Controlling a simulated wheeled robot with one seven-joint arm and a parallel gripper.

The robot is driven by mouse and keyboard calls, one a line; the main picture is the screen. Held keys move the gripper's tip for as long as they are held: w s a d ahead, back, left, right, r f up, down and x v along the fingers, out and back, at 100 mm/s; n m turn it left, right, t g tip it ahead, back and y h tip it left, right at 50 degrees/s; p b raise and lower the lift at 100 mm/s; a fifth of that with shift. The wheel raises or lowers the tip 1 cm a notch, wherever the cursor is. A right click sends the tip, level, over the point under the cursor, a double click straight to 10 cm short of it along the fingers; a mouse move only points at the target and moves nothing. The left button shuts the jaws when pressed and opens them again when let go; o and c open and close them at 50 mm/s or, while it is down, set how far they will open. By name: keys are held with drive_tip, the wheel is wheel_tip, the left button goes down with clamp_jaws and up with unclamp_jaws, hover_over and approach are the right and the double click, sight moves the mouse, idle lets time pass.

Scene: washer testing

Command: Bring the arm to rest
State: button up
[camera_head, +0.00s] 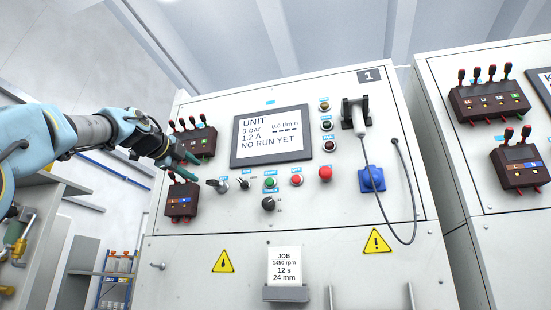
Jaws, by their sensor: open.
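My arm (85,132) reaches in from the left edge, light blue and grey with a dark wrist. My gripper (186,163) has dark green fingers and is open. It is in front of the left side of the test panel (340,190), between the upper lever block (207,140) and the lower red-brown block (181,200). No held object shows between the fingers. Whether the fingers touch the panel, I cannot tell.
The panel has a screen (271,136) reading "NO RUN YET", a red button (325,173), a black knob (268,204) and a hand probe (358,116) on a cable. A second cabinet (485,220) stands right. A shelf rack (117,280) is at lower left.

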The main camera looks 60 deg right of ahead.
drive_tip(key=shift+a, duration=0.3)
